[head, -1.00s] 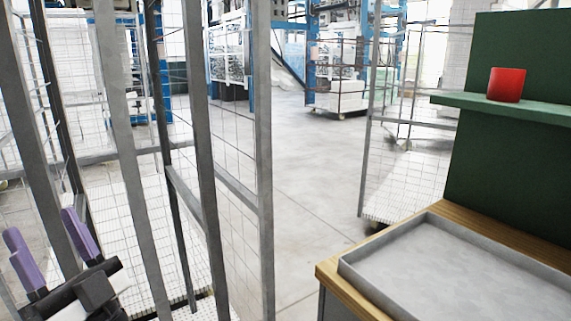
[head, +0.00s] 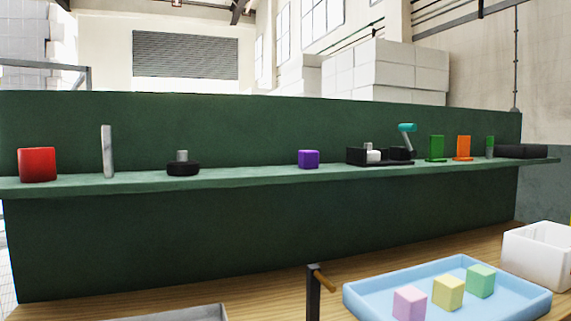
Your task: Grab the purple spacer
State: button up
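The purple spacer (head: 308,159) is a small purple block. It sits on the green shelf (head: 232,181) near the middle of the head view, with clear shelf on both sides of it. My gripper is not in view now, so its state and its place relative to the spacer do not show.
On the shelf stand a red block (head: 37,164), a grey upright piece (head: 107,152), a black round piece (head: 183,168), a black tray (head: 380,162) and green and orange stands (head: 462,148). Below, a blue tray (head: 365,302) holds pastel blocks beside a white bin (head: 535,252).

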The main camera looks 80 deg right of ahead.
aim_at(308, 159)
jog(key=z, duration=2.3)
jog(key=l+u, duration=0.45)
jog(key=l, duration=0.3)
